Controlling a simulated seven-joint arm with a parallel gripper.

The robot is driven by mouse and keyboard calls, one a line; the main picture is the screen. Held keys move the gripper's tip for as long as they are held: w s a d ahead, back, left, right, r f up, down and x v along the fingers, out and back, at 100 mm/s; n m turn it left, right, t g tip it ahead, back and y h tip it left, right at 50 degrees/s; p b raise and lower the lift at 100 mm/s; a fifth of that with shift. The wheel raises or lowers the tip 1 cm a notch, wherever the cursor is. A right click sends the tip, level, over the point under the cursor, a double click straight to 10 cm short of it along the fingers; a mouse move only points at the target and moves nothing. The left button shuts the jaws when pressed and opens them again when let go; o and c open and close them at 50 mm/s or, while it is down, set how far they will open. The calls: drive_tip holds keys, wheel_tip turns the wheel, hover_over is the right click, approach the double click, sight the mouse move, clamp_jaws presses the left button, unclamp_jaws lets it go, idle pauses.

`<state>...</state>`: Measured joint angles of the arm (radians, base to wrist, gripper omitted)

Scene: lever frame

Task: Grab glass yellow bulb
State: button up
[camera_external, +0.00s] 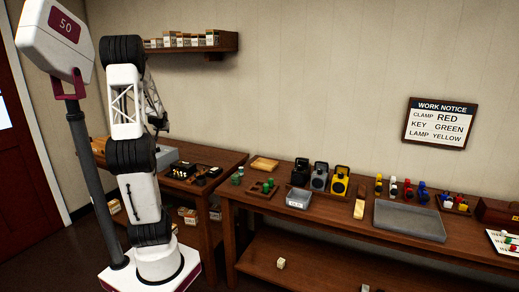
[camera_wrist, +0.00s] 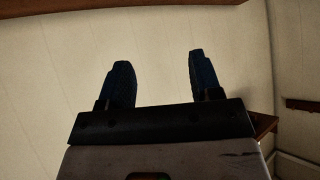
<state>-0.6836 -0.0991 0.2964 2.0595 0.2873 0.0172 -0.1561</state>
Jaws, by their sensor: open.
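My gripper (camera_wrist: 162,78) is open and empty in the wrist view, with its two dark blue fingers apart and the pale wall behind them. In the external view my arm stands folded upright at the left, far from the right-hand bench.
A wall notice (camera_external: 440,123) reads clamp red, key green, lamp yellow. A wall shelf (camera_external: 190,48) with small boxes hangs behind my arm.

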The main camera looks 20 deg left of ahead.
drive_tip(key=s+a+f+y, duration=0.1)
drive_tip(key=s+a+f, duration=0.1)
drive_tip(key=a, duration=0.6)
drive_tip(key=s+a+f+n+y, duration=0.1)
drive_tip(key=s+a+f, duration=0.1)
drive_tip(key=a, duration=0.7)
drive_tip(key=s+a+f+n+t+y, duration=0.1)
drive_tip(key=a+f, duration=0.3)
drive_tip(key=a, duration=0.4)
drive_tip(key=shift+s+a+f, duration=0.2)
drive_tip(key=shift+s+a, duration=0.2)
drive_tip(key=shift+n+t+y, duration=0.3)
drive_tip(key=shift+t+y, duration=0.2)
drive_tip(key=shift+t, duration=0.2)
drive_tip(key=s+a+f, duration=0.4)
drive_tip(key=a, duration=0.1)
drive_tip(key=s+a+f, duration=0.4)
drive_tip(key=s+f, duration=0.1)
drive_tip(key=shift+s+a+f, duration=0.1)
drive_tip(key=shift+a+f, duration=0.1)
drive_tip(key=shift+a, duration=0.15)
drive_tip(key=shift+s+d+f, duration=0.1)
drive_tip(key=shift+d+f, duration=0.1)
drive_tip(key=shift+d, duration=0.05)
drive_tip(key=shift+x, duration=1.3)
